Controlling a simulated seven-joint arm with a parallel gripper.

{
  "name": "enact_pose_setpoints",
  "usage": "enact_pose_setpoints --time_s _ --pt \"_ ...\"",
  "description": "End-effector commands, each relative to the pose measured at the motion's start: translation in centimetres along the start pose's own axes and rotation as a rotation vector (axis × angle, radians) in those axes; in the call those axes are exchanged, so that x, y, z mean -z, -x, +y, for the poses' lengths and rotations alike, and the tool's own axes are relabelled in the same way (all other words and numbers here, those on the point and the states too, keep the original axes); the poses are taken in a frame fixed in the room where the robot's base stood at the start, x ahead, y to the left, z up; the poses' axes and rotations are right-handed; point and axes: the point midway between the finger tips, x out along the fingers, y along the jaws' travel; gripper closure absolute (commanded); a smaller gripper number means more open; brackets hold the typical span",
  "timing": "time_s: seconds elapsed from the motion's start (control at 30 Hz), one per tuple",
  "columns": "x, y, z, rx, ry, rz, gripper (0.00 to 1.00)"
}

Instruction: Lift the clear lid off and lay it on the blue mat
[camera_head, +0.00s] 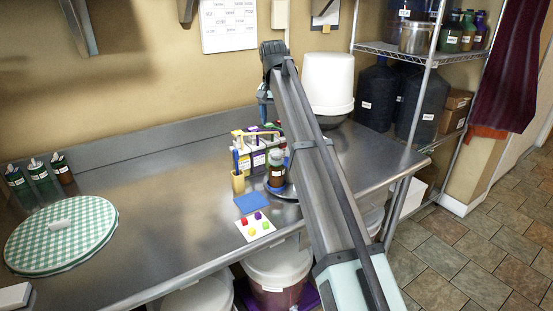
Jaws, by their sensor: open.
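The blue mat (251,202) lies flat on the steel table, left of my arm, and looks bare. I cannot pick out a clear lid with certainty. A small brown jar (277,168) with a dull greyish top and a white label stands behind the mat to the right, beside my arm. My arm crosses the picture from the bottom right up to the wall and bends down behind itself. My gripper is not visible; the arm hides that area.
The steel table (150,230) has free room left of the mat. A white card (255,227) with several coloured pieces lies before the mat.

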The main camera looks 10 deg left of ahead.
Motion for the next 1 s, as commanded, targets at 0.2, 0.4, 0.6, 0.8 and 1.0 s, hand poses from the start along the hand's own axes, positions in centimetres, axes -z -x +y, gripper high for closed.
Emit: enact_pose_setpoints --time_s 0.2,0.4,0.6,0.8,1.0 --pt "-0.8 -0.5 -1.0 0.017 0.000 -0.017 0.25" --pt "-0.9 -3.2 -0.9 0.015 0.000 -0.017 0.25" --pt "-0.8 -6.7 -0.9 0.015 0.001 -0.016 0.25" --pt "-0.8 -8.4 -1.0 0.015 0.001 -0.015 0.25" --pt "-0.6 -9.5 -0.8 0.015 0.001 -0.014 0.25"
